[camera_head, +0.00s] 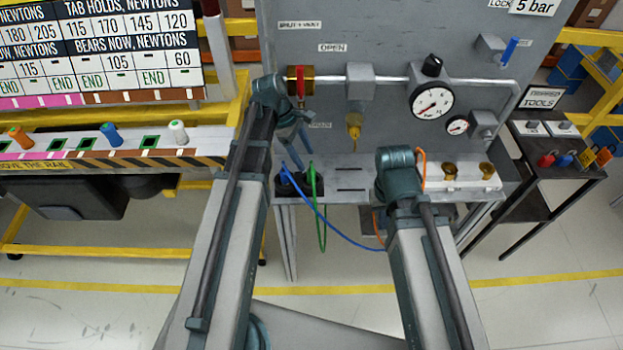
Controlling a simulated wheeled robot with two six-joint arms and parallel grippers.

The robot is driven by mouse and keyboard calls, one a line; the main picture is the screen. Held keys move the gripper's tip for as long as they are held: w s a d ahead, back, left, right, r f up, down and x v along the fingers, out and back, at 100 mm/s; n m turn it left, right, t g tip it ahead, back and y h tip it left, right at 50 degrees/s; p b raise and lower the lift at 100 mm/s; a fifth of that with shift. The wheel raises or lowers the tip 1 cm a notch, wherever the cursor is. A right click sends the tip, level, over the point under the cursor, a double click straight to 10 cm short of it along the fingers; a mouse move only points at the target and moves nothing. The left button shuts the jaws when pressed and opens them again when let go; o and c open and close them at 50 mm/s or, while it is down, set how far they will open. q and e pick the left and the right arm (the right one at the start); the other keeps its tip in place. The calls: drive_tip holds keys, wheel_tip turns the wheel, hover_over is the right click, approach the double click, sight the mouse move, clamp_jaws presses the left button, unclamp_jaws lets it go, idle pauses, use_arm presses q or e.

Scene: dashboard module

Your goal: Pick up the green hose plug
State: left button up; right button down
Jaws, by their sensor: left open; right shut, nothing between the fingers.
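The green hose (320,215) loops below the panel's ledge. Its upper end, with the green plug (312,172), stands at a dark block (292,184) on the left of the ledge, beside the blue hose's end (285,170). My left gripper (304,147) is open and points down just above the green plug, apart from it as far as I can tell. The small fingers are hard to make out. My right arm's joint (396,160) stands in front of the ledge's right half. The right gripper is hidden behind it.
The grey panel carries a red-handled valve (300,84), a brass fitting (354,124) and a gauge (431,101). The blue hose (335,230) runs right, behind my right arm. An orange hose (421,165) is near that arm. A tool stand (540,155) is at right, a plug rail (90,157) at left.

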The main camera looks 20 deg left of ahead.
sight(309, 169)
use_arm(q)
drive_tip(key=shift+a+b+x, duration=0.1)
drive_tip(key=shift+b+x, duration=1.05)
drive_tip(key=shift+x, duration=0.2)
drive_tip(key=shift+a+b+x, duration=0.15)
drive_tip(key=shift+b+x, duration=0.95)
drive_tip(key=shift+x, duration=0.2)
drive_tip(key=shift+s+d+f+b, duration=0.1)
drive_tip(key=shift+d+f+b, duration=0.25)
drive_tip(key=shift+f, duration=0.2)
drive_tip(key=shift+r, duration=0.1)
drive_tip(key=shift+a, duration=0.1)
clamp_jaws()
